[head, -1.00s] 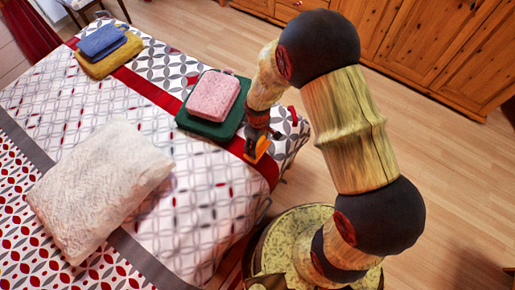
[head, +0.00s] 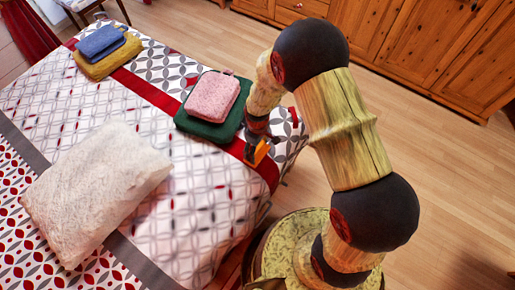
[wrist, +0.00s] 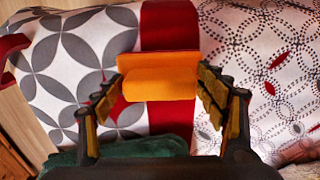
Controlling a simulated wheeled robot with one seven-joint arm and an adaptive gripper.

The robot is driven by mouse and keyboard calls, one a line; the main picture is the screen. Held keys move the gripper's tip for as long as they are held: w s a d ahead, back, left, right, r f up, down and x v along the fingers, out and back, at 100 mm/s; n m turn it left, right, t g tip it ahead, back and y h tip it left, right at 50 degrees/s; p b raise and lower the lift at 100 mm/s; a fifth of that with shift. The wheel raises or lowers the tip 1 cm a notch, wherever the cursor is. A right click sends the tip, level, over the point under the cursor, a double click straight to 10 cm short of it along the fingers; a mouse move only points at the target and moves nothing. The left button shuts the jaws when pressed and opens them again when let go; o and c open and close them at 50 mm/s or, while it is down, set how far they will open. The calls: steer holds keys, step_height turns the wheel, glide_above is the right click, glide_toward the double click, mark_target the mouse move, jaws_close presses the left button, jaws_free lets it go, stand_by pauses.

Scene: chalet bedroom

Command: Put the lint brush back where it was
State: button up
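The lint brush appears to be the orange block (wrist: 158,82) between my fingertips in the wrist view. My gripper (wrist: 160,75) has a finger against each side of it, and it seems held. In the head view the orange piece (head: 261,153) shows at the tip of my gripper (head: 255,150), over the red band near the bed's edge. I cannot tell whether it touches the bed (head: 205,205). The rest of the brush is hidden.
A pink folded towel (head: 213,97) lies on a green one (head: 205,129), close to my gripper. Blue (head: 101,41) and mustard (head: 100,67) towels lie farther back. A cream pillow (head: 95,190) lies at left. A red curved thing (wrist: 10,47) shows at the wrist view's left edge.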

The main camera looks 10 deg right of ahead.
steer(key=shift+o, duration=0.9)
step_height(320, 180, up, 12)
steer(key=p, duration=0.4)
steer(key=shift+r+p, duration=0.25)
steer(key=shift+p, duration=0.1)
step_height(320, 180, up, 14)
steer(key=m+t, duration=0.2)
glide_above(258, 147)
steer(key=d, duration=0.3)
steer(key=s+d+r+m+t, duration=0.1)
steer(key=s+d+r+m, duration=0.2)
steer(key=s+r, duration=0.6)
steer(key=s+d+r+m+t, duration=0.2)
steer(key=s+d+r+m, duration=0.1)
steer(key=s+r, duration=0.6)
step_height(258, 147, up, 3)
steer(key=shift+s+d+f+m+t, duration=0.2)
steer(key=shift+s+m+t, duration=0.1)
steer(key=shift+m, duration=0.2)
